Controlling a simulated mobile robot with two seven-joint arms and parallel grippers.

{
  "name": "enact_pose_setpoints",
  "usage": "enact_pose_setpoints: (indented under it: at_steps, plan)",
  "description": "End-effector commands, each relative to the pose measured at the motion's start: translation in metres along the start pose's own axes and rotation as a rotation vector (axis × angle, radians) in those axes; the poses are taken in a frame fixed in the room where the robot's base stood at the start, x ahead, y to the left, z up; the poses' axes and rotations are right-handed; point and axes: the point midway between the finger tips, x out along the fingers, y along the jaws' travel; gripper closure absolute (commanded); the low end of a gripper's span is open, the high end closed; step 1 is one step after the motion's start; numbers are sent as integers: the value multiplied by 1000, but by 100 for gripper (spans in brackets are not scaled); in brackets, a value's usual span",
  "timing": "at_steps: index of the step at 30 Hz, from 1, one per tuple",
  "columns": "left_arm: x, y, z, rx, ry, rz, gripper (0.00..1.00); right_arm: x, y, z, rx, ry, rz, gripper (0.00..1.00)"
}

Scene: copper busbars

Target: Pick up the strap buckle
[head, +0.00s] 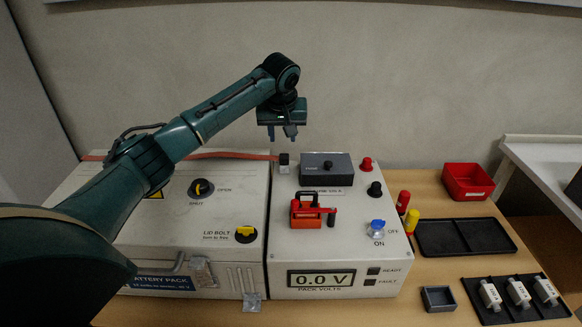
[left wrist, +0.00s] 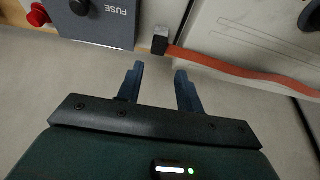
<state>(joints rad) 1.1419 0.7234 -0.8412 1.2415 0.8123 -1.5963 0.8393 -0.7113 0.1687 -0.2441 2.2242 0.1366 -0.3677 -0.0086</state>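The strap buckle (head: 284,164) is a small block, dark on top with a pale front, at the right end of an orange-red strap (head: 222,155). It lies on the back part of the pack, close to the grey fuse block. The buckle (left wrist: 160,40) and strap (left wrist: 245,69) also show in the left wrist view, beyond the fingertips. My left gripper (head: 284,137) hangs fingers-down above and behind the buckle, apart from it. In the left wrist view its two fingers (left wrist: 160,70) are spread with nothing between them. My right gripper is not in view.
The grey fuse block (head: 325,169) stands right of the buckle, with a red knob (head: 366,164) beyond. A red-handled switch (head: 310,212) is in front. A red bin (head: 467,181), black tray (head: 455,238) and several fuses lie on the table at right. The wall is behind.

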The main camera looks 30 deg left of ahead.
Motion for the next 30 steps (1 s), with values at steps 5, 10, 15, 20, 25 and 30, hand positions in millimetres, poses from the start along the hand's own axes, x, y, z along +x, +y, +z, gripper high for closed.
enact_pose_setpoints:
  at_steps: [5,10,15,20,25,30]
  plan:
    - [30,0,1,0,-3,-2,64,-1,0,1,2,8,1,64]
    - [61,1,1,0,-2,-1,64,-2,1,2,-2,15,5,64]
    - [76,1,0,1,0,1,64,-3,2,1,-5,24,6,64]
    - [87,2,-1,1,-1,1,64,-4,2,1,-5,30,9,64]
    - [109,4,-5,1,0,0,64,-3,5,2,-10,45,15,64]
    - [127,3,-5,2,1,1,64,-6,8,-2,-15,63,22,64]
